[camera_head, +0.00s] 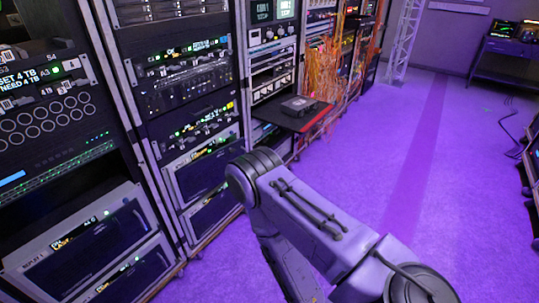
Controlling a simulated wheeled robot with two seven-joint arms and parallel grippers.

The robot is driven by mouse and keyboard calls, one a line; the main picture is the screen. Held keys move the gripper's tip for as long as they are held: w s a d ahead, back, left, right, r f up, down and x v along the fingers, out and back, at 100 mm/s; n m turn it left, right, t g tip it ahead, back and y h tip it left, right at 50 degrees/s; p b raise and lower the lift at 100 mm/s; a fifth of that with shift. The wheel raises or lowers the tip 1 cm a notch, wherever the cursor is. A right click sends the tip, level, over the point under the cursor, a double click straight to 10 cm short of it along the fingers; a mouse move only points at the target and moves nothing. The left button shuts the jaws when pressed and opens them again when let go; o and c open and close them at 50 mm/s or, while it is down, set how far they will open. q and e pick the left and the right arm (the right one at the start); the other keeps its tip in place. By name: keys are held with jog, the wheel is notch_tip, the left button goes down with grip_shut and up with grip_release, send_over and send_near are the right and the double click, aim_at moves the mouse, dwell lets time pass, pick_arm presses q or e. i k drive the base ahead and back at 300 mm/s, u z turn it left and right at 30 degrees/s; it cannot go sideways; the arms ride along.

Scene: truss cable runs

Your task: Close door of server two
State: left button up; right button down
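A row of tall server racks runs from the left into the distance. The near rack (55,150) shows a panel with "SET 4 TB NEED 4 TB" lettering. The second rack (188,100) has dark units with green lights. No label tells me which is server two, and I cannot make out a door standing open. My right arm reaches in from the bottom right and bends in front of the racks, but its gripper is below the picture. My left arm and gripper are not in view.
A dark pull-out shelf (293,113) with a small device juts from the third rack. Orange cables (325,75) hang beyond it. A white truss (404,40) and a desk with equipment (505,55) stand at the back. The purple floor (425,150) between is clear.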

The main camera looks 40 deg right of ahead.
aim_at(194, 180)
jog(key=z, duration=0.8)
jog(key=i, duration=1.45)
jog(key=u, duration=0.4)
